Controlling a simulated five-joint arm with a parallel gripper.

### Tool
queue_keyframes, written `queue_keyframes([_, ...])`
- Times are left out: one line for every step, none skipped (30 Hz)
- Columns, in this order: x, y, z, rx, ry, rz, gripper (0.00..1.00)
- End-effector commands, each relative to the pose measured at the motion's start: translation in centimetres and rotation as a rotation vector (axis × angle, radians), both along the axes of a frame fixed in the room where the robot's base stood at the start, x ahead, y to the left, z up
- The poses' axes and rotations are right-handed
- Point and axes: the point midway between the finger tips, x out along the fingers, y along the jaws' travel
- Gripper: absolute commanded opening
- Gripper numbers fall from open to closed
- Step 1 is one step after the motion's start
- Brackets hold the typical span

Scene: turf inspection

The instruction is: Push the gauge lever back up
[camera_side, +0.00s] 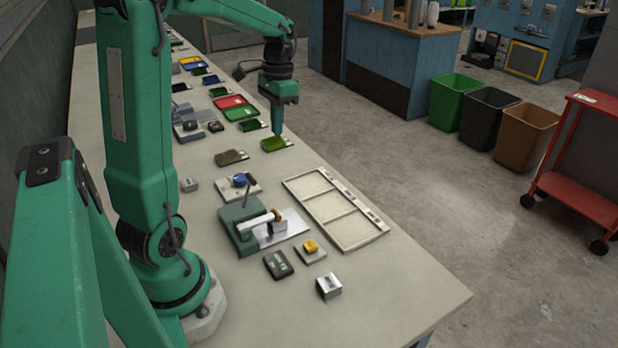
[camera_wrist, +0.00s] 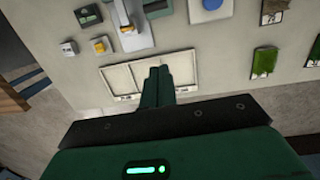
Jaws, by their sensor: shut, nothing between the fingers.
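The green gauge (camera_side: 238,228) stands on the near part of the bench in the side view. A thin dark lever (camera_side: 248,196) rises from it, leaning slightly. A white rod (camera_side: 260,219) lies across the gauge over a pale plate (camera_side: 291,229). My gripper (camera_side: 277,131) is shut and empty, pointing down well beyond the gauge, above or beside a green turf sample (camera_side: 275,144). In the wrist view the shut fingers of my gripper (camera_wrist: 160,70) overlap the white frame. The gauge (camera_wrist: 125,16) is partly cut off at the top there; its lever is hard to make out.
A white divided frame (camera_side: 335,209) lies right of the gauge. A blue-topped device (camera_side: 240,182), a yellow-topped block (camera_side: 311,249), a dark meter (camera_side: 278,264) and a metal cube (camera_side: 329,286) sit nearby. Turf samples and red and green trays (camera_side: 231,103) line the far bench.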

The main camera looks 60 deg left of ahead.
Motion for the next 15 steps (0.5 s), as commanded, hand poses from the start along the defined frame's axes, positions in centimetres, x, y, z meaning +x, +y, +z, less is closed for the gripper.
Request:
queue_keyframes([0.0, 0.0, 0.0, 0.0, 0.0, 0.0, 0.0])
queue_keyframes([0.0, 0.0, -0.1, 0.0, 0.0, 0.0, 0.0])
queue_keyframes([0.0, 0.0, -0.1, 0.0, 0.0, 0.0, 0.0])
queue_keyframes([0.0, 0.0, -0.2, 0.0, 0.0, 0.0, 0.0])
queue_keyframes([0.0, 0.0, -0.3, 0.0, 0.0, 0.0, 0.0])
queue_keyframes([-0.1, 0.0, -0.5, 0.0, 0.0, 0.0, 0.0])
queue_keyframes([-0.1, 0.0, -0.7, 0.0, 0.0, 0.0, 0.0])
queue_keyframes([-0.1, 0.0, -0.9, 0.0, 0.0, 0.0, 0.0])
queue_keyframes([-0.2, -0.1, -1.2, -0.001, 0.001, 0.0, 0.0])
queue_keyframes([-0.2, -0.1, -1.5, -0.001, 0.001, 0.001, 0.0])
queue_keyframes([-0.3, 0.0, -1.8, -0.001, 0.001, 0.001, 0.0])
queue_keyframes([-0.3, -0.1, -2.2, -0.001, 0.001, 0.001, 0.0])
queue_keyframes([-0.4, -0.1, -2.6, -0.002, 0.002, 0.001, 0.0])
queue_keyframes([-0.4, -0.1, -3.0, -0.002, 0.001, 0.001, 0.0])
queue_keyframes([-0.5, -0.1, -3.5, -0.002, 0.002, 0.001, 0.0])
